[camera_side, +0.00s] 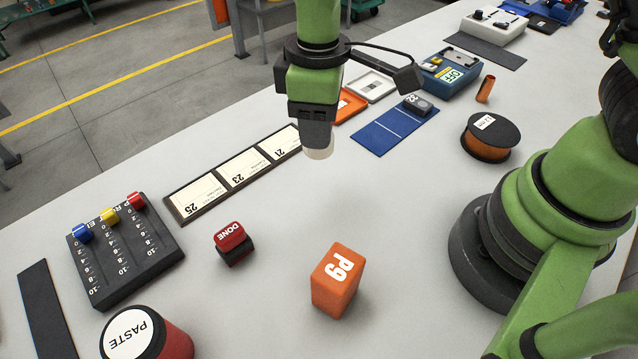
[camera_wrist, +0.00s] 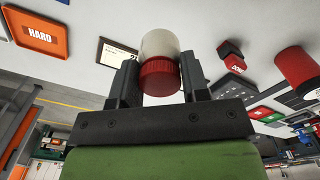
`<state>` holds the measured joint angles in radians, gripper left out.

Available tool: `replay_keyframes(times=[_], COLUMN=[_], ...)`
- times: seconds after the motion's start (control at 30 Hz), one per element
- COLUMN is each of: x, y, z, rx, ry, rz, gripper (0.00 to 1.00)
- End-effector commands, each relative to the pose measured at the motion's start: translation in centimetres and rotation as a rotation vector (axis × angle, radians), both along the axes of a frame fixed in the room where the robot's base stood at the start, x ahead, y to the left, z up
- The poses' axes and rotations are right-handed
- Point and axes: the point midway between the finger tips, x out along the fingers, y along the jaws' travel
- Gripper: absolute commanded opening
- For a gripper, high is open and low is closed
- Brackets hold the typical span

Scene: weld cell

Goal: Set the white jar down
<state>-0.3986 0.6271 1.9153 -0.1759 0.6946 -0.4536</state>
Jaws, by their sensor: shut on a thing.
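The white jar shows in the wrist view (camera_wrist: 160,43) as a white body with a red part nearer my gripper. In the side view its pale end (camera_side: 319,153) pokes out below my gripper (camera_side: 314,134), and the rest is hidden by the fingers. My gripper is shut on the jar, with a dark finger on each side of it, also in the wrist view (camera_wrist: 160,75). The jar appears to be above the white table (camera_side: 420,200), clear of it. The exact height is hard to tell.
An orange tray (camera_side: 350,106) is behind. Bare table lies between the cards and the p9 block.

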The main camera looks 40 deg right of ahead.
Motion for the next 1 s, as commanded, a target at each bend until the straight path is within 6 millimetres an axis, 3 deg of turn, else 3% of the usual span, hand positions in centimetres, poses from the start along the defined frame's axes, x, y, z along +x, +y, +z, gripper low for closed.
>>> replay_keyframes(times=[0.2,0.6,1.0], x=[-0.2,-0.1,-0.1], y=[0.2,0.1,0.1], z=[-4.0,-9.1,-9.7], rx=[-0.003,-0.002,-0.001], ry=[0.007,0.004,0.001], rz=[0.006,0.004,0.004], gripper=[0.17,0.17,0.17])
